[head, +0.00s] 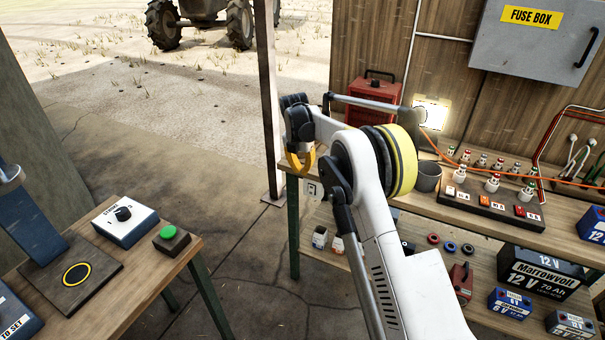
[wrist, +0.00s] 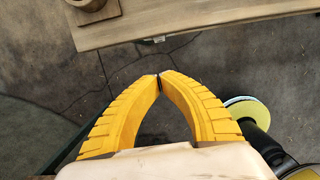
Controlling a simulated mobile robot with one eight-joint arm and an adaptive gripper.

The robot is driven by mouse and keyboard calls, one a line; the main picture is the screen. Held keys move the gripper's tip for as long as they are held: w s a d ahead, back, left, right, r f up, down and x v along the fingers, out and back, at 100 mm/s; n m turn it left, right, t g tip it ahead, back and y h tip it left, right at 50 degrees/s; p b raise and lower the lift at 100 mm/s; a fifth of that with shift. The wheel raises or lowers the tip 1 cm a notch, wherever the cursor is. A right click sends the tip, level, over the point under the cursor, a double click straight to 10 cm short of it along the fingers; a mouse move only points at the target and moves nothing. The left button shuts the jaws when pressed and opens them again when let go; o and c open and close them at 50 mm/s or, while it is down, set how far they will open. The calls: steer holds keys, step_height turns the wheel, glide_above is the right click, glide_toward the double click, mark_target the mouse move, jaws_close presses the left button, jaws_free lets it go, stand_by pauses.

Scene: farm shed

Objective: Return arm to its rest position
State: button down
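My gripper (head: 300,162) shows in the head view at the end of my raised white arm, near the left end of the workbench. In the wrist view its two yellow ribbed fingers (wrist: 159,82) meet at the tips. Nothing is held between them. Below the fingers in the wrist view is the cracked concrete floor (wrist: 155,120). My arm reaches forward from the lower right of the head view and partly hides the workbench (head: 455,215).
The workbench carries a grey cup (head: 428,177), a switch block (head: 490,208) and a lamp (head: 432,112). Batteries (head: 540,272) stand on its lower shelf. A post (head: 268,100) rises beside my gripper. A left table holds a green button (head: 171,238). Floor between is clear.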

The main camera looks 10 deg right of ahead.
steer(key=s+d+r+m+t, duration=0.3)
steer(key=s+r+m, duration=1.1)
steer(key=s+r, duration=0.65)
steer(key=s+d+f+m+t, duration=0.1)
steer(key=s+f+m, duration=0.1)
steer(key=s+m, duration=0.5)
steer(key=s+f+m+t+y, duration=0.1)
steer(key=s+m, duration=0.6)
steer(key=s, duration=1.1)
steer(key=shift+d+f+m+t, duration=0.3)
steer(key=shift+d+f+m, duration=0.1)
steer(key=shift+f, duration=0.35)
